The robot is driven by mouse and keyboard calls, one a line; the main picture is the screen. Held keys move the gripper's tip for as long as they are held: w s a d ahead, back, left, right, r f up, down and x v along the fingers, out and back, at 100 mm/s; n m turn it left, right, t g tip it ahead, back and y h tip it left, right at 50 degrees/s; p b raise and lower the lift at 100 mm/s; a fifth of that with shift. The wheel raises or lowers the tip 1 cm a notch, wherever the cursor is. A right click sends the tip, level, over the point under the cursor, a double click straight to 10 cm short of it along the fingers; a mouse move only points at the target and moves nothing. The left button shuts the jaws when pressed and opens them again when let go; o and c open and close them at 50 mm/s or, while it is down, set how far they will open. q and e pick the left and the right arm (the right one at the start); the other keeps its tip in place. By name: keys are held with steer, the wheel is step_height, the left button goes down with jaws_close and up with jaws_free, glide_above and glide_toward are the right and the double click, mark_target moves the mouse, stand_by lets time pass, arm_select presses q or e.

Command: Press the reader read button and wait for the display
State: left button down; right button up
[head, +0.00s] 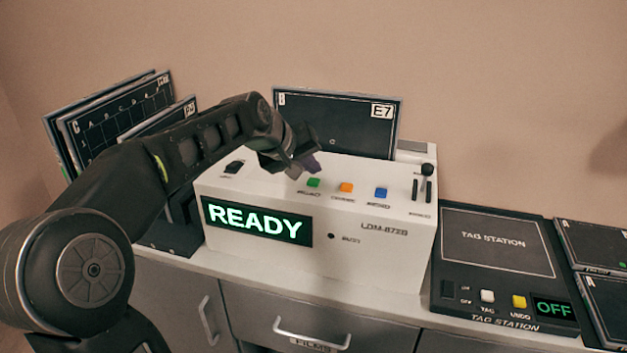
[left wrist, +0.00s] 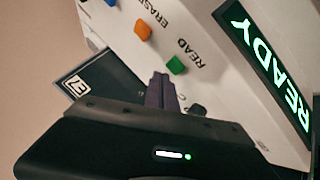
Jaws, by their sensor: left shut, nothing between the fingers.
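The reader (head: 330,210) is a white box on the counter, and its display (head: 257,221) reads READY in green. The green read button (head: 313,182) is on its top, left of an orange button (head: 346,188) and a blue button (head: 380,193). My left gripper (head: 304,166) is shut and empty, just behind and above the green button. In the left wrist view the fingertips (left wrist: 162,85) are close beside the green button (left wrist: 176,65), which shows clear of them. I cannot tell the exact height gap. My right gripper is not in view.
A dark plate marked E7 (head: 335,125) stands upright at the reader's back. A lever (head: 426,172) rises at the reader's right end. The tag station (head: 495,255), showing OFF, lies to the right. Dark plates (head: 100,120) stand in a rack at left.

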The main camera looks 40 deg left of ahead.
mark_target(311, 182)
arm_select(q)
steer(key=shift+f, duration=0.1)
steer(key=shift+f+b, duration=0.35)
steer(key=shift+f+b, duration=0.45)
steer(key=shift+f, duration=0.05)
stand_by(0.8)
steer(key=shift+r, duration=0.1)
stand_by(0.3)
steer(key=shift+r+p, duration=0.8)
steer(key=shift+r, duration=0.05)
step_height(311, 182, up, 5)
steer(key=p, duration=0.4)
stand_by(0.9)
